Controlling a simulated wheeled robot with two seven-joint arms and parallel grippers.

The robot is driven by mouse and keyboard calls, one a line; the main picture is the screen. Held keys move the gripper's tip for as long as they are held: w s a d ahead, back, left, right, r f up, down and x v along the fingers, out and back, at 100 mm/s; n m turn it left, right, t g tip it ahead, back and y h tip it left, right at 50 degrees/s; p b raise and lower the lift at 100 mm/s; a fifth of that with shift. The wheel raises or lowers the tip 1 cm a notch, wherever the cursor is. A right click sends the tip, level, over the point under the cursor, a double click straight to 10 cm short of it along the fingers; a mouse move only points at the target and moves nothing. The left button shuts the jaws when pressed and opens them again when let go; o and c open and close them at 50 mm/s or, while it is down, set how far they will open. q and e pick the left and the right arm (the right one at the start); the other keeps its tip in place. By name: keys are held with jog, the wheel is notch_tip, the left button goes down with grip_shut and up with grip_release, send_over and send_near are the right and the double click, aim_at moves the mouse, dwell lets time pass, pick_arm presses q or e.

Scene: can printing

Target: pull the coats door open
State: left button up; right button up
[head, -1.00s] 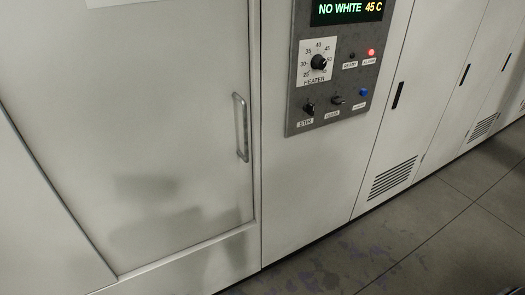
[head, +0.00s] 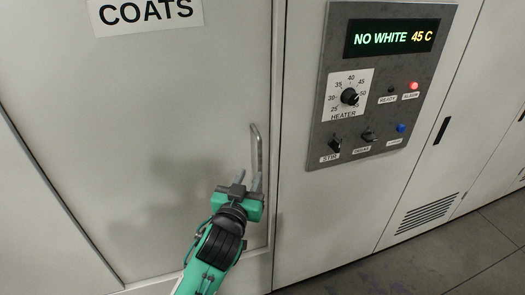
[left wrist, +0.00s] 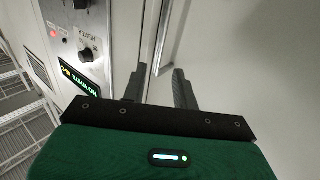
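The coats door (head: 110,120) is a pale flat panel under a "COATS" sign (head: 145,14), and it looks shut in its frame. Its upright metal bar handle (head: 257,145) is near the door's right edge. My left gripper (head: 249,181) is at the lower part of the handle, with its fingers pointing up toward it. In the left wrist view the two dark fingers (left wrist: 160,88) stand apart with a gap between them. I cannot tell whether they touch the bar; the handle's lower end is partly hidden by the gripper. My right gripper is not in view.
A grey control panel (head: 376,90) right of the door has a heater dial, knobs, a lit red alarm lamp and a display reading "NO WHITE 45 C". More pale cabinets (head: 438,175) continue right. Floor (head: 470,245) is clear at the lower right.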

aim_at(259, 156)
pick_arm(q)
jog(key=p+x, duration=0.2)
jog(key=x, duration=0.6)
jog(key=shift+w+p, duration=0.3)
jog(key=shift+w, duration=0.05)
jog(key=shift+x, duration=0.8)
jog(key=shift+f, duration=0.1)
grip_shut()
